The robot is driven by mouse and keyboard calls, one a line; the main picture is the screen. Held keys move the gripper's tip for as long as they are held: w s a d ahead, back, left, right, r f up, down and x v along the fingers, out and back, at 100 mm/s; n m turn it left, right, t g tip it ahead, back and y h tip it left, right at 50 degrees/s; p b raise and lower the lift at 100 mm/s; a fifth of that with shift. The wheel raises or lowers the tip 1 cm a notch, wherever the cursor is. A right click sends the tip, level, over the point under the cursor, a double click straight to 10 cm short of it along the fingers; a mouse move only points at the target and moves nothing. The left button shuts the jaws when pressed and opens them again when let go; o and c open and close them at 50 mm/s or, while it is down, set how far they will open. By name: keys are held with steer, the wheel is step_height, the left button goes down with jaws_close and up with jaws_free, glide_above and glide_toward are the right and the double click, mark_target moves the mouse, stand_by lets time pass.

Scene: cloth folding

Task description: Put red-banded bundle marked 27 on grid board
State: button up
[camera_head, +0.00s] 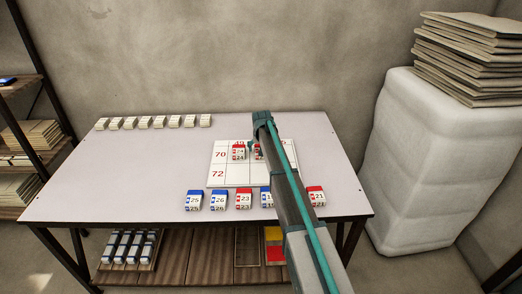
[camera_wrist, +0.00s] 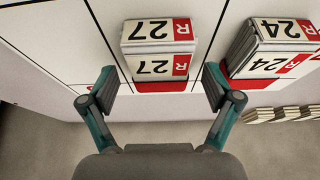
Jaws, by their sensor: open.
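The red-banded bundle marked 27 (camera_wrist: 158,42) sits on the white grid board (camera_wrist: 60,25), upside down in the wrist view. My gripper (camera_wrist: 161,88) is open, with one finger to each side of the bundle's near end and visible gaps between. Neither finger appears to touch it. A red-banded bundle marked 24 (camera_wrist: 275,45) stands beside it on the board. In the head view the grid board (camera_head: 217,172) lies mid-table with bundle 24 (camera_head: 238,152) on it. My arm hides most of bundle 27 (camera_head: 257,153) there.
Along the table's (camera_head: 120,175) front edge stand blue-banded bundles 25 (camera_head: 194,200) and 26 (camera_head: 219,201), red-banded 23 (camera_head: 244,200) and 21 (camera_head: 317,196), and a partly hidden blue-banded one. Several pale bundles (camera_head: 160,122) line the back left. The table's left middle is clear.

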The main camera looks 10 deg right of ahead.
steer(key=b+v, duration=0.1)
steer(key=v, duration=1)
steer(key=shift+r, duration=0.2)
